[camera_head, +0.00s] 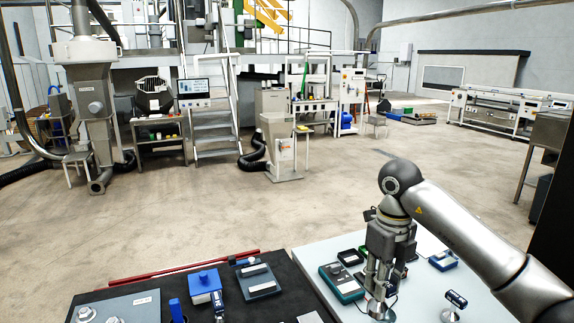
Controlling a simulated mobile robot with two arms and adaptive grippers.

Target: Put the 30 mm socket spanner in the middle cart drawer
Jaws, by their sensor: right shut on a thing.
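My right gripper (376,284) reaches down over the pale tabletop at the lower right, its fingers shut. A shiny round metal part (378,309) shows at its fingertips, close to the tabletop. It is too small and too covered by the fingers for me to tell whether it is the 30 mm socket spanner. I cannot make out a cart drawer in this view. My left gripper is not in view.
The pale tabletop (420,300) also bears a green-and-grey device (342,283), a blue device (443,260) and a small upright instrument (455,300). Left of it, a black surface (285,300) holds a blue box (205,285) and a grey-topped device (258,281). Open floor lies beyond.

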